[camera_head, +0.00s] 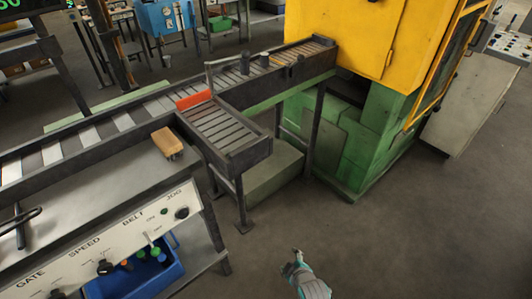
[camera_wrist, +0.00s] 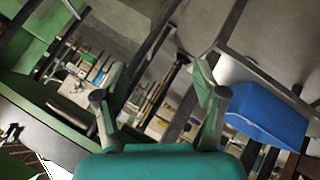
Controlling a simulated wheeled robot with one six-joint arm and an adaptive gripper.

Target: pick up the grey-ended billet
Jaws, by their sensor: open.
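I cannot make out a billet with a grey end in either view. Several pale and grey bars or markings (camera_head: 90,135) lie across the dark conveyor in the head view, too small to tell which. My gripper (camera_head: 296,258) shows at the bottom middle of the head view, over bare floor and apart from the conveyor and bench. In the wrist view its two teal-and-grey fingers (camera_wrist: 160,95) stand wide apart with nothing held between them.
A short roller branch (camera_head: 228,128) with a red plate (camera_head: 194,100) juts from the conveyor. A yellow-and-green furnace (camera_head: 365,35) stands behind. A control bench (camera_head: 110,195) carries a tan block (camera_head: 168,143). A blue bin (camera_wrist: 268,112) shows right of the fingers. Floor at lower right is clear.

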